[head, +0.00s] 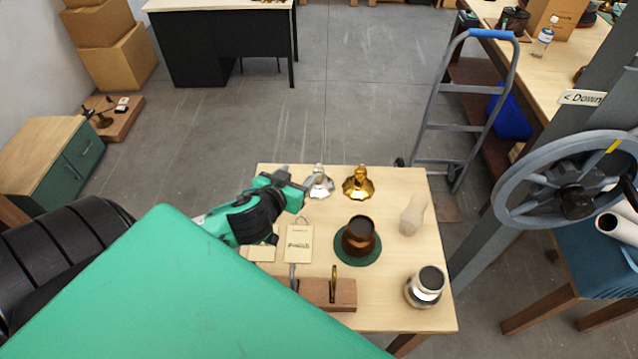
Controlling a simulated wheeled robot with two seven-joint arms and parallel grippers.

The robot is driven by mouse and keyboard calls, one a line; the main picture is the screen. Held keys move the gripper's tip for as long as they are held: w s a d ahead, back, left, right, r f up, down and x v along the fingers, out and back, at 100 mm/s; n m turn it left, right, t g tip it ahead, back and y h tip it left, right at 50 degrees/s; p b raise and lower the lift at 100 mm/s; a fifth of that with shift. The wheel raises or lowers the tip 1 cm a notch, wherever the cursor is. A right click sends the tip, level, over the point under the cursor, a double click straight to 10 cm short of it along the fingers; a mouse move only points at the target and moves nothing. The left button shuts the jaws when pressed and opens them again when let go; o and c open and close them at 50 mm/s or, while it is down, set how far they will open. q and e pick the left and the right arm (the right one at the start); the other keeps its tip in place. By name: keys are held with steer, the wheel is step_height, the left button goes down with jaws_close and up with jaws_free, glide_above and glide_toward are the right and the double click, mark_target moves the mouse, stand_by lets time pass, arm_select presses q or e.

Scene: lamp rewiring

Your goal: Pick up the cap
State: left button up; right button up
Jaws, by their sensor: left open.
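No single piece is clearly marked as the cap. Two flared metal pieces stand at the back of the small wooden table (390,318): a silver one (319,184) and a gold one (358,186). My left gripper (299,192) comes in from the left over the table's back-left part. It is open, with its tips just left of the silver piece; whether they touch it I cannot tell. A dark brown turned piece (359,238) stands on a round green mat (374,258). My right gripper is not in view.
A pale bulb-shaped piece (411,217) is at the table's right, and a dark-topped jar (427,284) at front right. A wooden block with upright hooks (335,295) and a cream card (299,246) lie forward. A grey handwheel (512,190) stands at the right.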

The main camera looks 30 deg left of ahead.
mark_target(318, 173)
arm_select(q)
step_height(318, 173, down, 7)
steer(key=b, duration=0.6)
steer(key=p+x, duration=0.2)
steer(key=x, duration=0.7)
steer(key=shift+w, duration=0.3)
steer(key=p+x, duration=0.2)
steer(key=x, duration=0.2)
steer(key=shift+a, duration=0.1)
steer(key=shift+w+f, duration=0.25)
steer(key=shift+f, duration=0.05)
steer(key=c, duration=1.1)
steer(key=shift+r, duration=0.1)
